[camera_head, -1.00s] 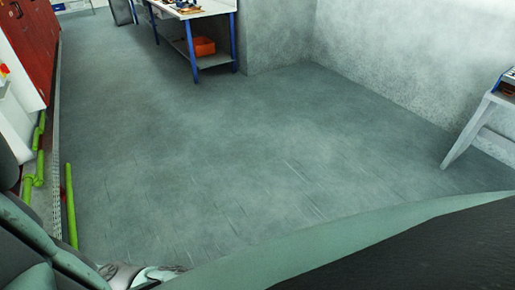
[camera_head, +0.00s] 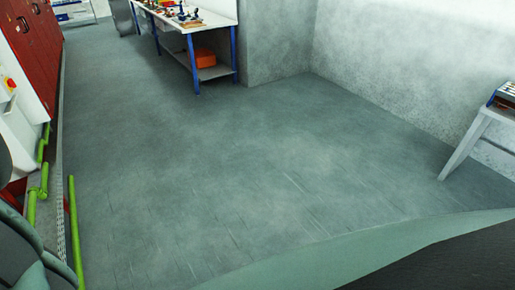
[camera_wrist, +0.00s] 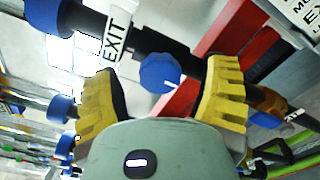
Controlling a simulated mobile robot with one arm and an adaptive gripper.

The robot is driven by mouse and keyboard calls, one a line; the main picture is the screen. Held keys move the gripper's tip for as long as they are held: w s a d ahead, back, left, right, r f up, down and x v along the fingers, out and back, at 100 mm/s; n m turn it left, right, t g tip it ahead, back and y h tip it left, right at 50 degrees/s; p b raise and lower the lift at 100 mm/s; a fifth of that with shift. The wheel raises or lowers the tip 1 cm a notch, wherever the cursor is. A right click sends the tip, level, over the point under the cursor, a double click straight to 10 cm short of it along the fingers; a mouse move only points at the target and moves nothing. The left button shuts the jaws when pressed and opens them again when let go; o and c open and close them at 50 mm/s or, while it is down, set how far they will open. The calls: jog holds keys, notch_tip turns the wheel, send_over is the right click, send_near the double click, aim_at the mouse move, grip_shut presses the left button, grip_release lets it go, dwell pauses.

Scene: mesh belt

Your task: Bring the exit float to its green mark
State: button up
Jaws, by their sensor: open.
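In the wrist view a round blue knob (camera_wrist: 158,74) with a white line on its face shows between the yellow fingers of my gripper (camera_wrist: 166,68). My gripper is open; the knob appears to lie beyond the fingertips, and contact cannot be told. A white EXIT label (camera_wrist: 114,44) sits on a dark bar up and left of the knob. I cannot tell for sure that this knob is the exit float. No green mark can be made out on it. Neither knob nor gripper shows in the head view.
Other blue knobs (camera_wrist: 60,107) are at the wrist view's left. A red beam (camera_wrist: 215,50) runs behind the right finger. In the head view, green pipes (camera_head: 74,228) line the left, a workbench (camera_head: 207,72) stands at the back, and the floor between is clear.

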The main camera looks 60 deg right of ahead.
jog(key=shift+w+a, duration=0.3)
jog(key=shift+a, duration=0.25)
jog(key=shift+o, duration=0.2)
jog(key=c, duration=1.2)
